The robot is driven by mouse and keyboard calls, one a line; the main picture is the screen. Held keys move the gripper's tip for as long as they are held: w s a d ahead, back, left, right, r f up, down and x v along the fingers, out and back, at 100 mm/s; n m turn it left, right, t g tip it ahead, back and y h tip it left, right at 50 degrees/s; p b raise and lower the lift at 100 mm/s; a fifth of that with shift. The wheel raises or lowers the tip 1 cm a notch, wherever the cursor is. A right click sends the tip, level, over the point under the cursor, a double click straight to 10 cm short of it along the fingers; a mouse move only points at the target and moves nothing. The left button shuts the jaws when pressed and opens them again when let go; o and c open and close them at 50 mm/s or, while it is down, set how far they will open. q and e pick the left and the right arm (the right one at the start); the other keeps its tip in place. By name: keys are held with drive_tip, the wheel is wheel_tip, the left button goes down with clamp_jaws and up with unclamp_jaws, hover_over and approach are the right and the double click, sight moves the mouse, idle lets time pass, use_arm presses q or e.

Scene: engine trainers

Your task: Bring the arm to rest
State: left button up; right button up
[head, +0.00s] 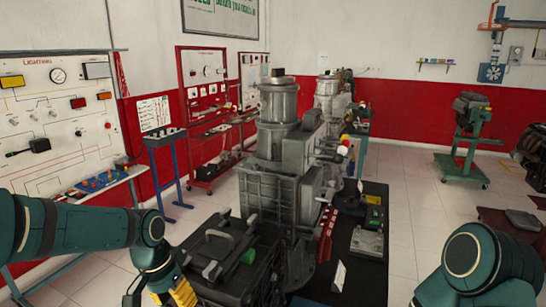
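My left arm (75,228) is teal and comes in from the left, bending down at a rounded joint. Below it, yellow and black parts (172,287) reach the bottom edge, beside a dark case. The fingertips there cannot be made out, and I see nothing clearly held. My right arm (480,265) shows only as a teal rounded joint and link at the lower right. Its gripper is out of view.
A dark toolbox-like case (225,262) with handles stands close to my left arm. A tall grey engine unit (285,165) rises at the centre, beside a black bench top (358,270). A lighting panel (50,120) stands at left. Open tiled floor (415,200) lies at right.

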use_arm(q)
drive_tip(key=s+d+f+n+b, duration=0.1)
drive_tip(key=s+d+f+n, duration=0.1)
drive_tip(key=f, duration=0.9)
drive_tip(key=s+d+f+n+t+h+b, duration=0.1)
drive_tip(key=s+d+f, duration=0.4)
drive_tip(key=f, duration=0.6)
drive_tip(key=s+d+f+n+h+b, duration=0.1)
drive_tip(key=s+d+f+n+b, duration=0.2)
drive_tip(key=s+f, duration=0.3)
wheel_tip(320, 180, down, 5)
drive_tip(key=shift+s+d+f+t, duration=0.1)
drive_tip(key=shift+s+d+t, duration=0.2)
drive_tip(key=shift+s, duration=0.1)
